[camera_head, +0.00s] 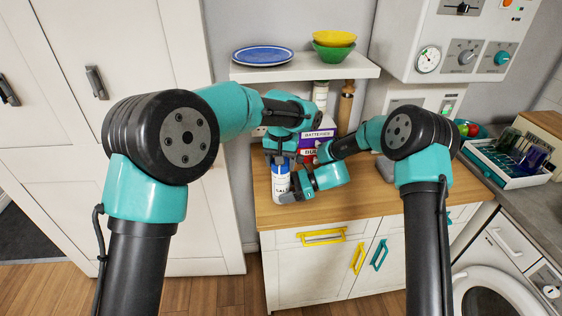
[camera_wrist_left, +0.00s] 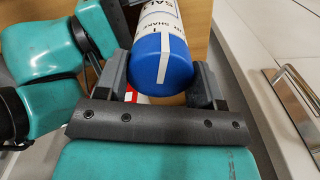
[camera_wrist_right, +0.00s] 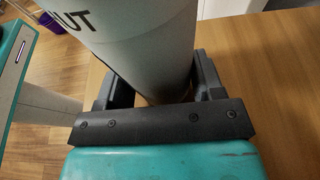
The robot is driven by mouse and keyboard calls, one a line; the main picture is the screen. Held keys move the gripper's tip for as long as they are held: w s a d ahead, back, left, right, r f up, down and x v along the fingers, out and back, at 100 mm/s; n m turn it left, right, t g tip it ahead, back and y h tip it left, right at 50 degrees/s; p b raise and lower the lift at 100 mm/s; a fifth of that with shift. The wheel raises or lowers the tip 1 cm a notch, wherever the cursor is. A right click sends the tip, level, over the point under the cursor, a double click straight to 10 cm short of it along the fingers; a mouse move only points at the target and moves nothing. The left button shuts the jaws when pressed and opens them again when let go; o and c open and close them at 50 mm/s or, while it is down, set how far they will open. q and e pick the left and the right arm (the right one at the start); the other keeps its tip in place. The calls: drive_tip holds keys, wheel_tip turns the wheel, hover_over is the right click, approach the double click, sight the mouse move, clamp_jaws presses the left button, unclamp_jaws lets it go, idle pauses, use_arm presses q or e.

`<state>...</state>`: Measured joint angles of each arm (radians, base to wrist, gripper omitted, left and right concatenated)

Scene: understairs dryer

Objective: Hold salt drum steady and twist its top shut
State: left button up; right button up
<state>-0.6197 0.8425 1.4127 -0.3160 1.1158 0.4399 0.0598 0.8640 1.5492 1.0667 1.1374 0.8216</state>
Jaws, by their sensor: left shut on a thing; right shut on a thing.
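The salt drum (camera_head: 281,187) stands upright on the wooden worktop, a white cylinder with a "SALT" label and a blue top. In the left wrist view its blue top (camera_wrist_left: 165,62) sits between the fingers of my left gripper (camera_wrist_left: 162,78), which is shut on it from above. My right gripper (camera_wrist_right: 158,85) is shut around the lower part of the white drum body (camera_wrist_right: 140,45) from the side. The far sides of the drum and part of its label are hidden by the grippers.
A purple "BATTERIES" box (camera_head: 318,136) stands close behind the drum. A shelf (camera_head: 300,70) above holds a blue plate (camera_head: 263,55) and green and yellow bowls (camera_head: 334,45). A light tray (camera_head: 505,163) with bottles is at the right. The worktop (camera_head: 340,205) is clear in front.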

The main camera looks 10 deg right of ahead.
idle(0.5)
use_arm(q)
drive_tip(key=o, duration=0.9)
drive_tip(key=shift+o, duration=0.2)
drive_tip(key=shift+r, duration=0.1)
wheel_tip(320, 180, up, 12)
